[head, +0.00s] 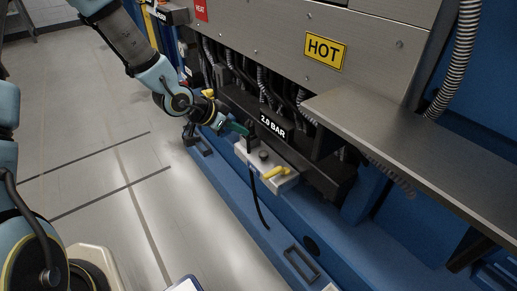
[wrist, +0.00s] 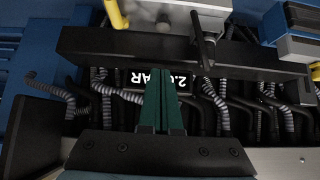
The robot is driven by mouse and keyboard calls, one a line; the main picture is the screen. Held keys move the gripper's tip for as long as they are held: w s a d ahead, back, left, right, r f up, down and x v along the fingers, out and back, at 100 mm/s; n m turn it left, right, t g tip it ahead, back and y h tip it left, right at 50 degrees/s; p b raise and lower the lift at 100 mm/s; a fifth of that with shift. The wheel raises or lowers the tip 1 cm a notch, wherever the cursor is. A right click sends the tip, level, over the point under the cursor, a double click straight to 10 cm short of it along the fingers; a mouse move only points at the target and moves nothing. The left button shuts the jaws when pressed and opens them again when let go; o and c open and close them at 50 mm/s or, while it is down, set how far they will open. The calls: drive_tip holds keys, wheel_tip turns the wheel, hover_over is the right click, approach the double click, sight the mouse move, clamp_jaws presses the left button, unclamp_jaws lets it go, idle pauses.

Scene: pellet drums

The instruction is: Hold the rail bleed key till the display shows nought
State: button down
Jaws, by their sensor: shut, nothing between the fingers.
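The display (head: 273,127) reads 2.0 BAR on a dark rail; in the wrist view its text (wrist: 180,78) is upside down and partly covered by my fingers. My gripper (head: 241,129) has green fingers, shut and empty, just left of the display; the wrist view shows the fingertips (wrist: 163,72) together in front of it. I cannot tell which control is the bleed key. The fingers appear apart from the knob.
Ribbed hoses (wrist: 212,95) crowd behind the rail. A metal shelf (head: 400,130) juts out at right, under a yellow HOT sign (head: 325,49). The grey floor (head: 110,150) at left is open.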

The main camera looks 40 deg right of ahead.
drive_tip(key=b, duration=0.1)
hover_over(266, 152)
drive_tip(key=a, duration=0.3)
wheel_tip(266, 152, down, 7)
wheel_tip(266, 152, down, 3)
drive_tip(key=shift+w+d+f+b, duration=0.1)
drive_tip(key=shift+d+b, duration=0.05)
drive_tip(key=shift+b, duration=0.2)
drive_tip(key=shift+f, duration=0.45)
